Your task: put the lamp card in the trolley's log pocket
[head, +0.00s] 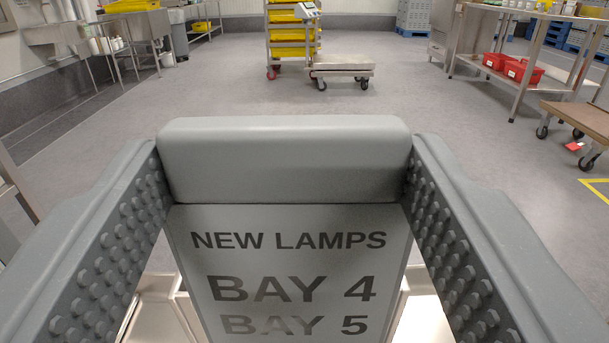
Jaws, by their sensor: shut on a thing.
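The lamp card (290,262) is a grey plate with a thick rounded grey bar along its top. It reads "NEW LAMPS", "BAY 4" and "BAY 5", and its lower edge is cut off by the bottom of the picture. My gripper (285,160) is shut on the bar, one studded jaw at each end. Pale metal sheets and edges (160,312) show below and behind the card. I cannot tell whether they are the trolley's log pocket, nor whether the card touches them.
A rack with yellow trays (290,35) and a low wheeled platform (342,70) stand far ahead. A steel table with red bins (525,72) and a brown-topped cart (580,118) are at right. Sinks (60,35) line the left wall. The middle floor is clear.

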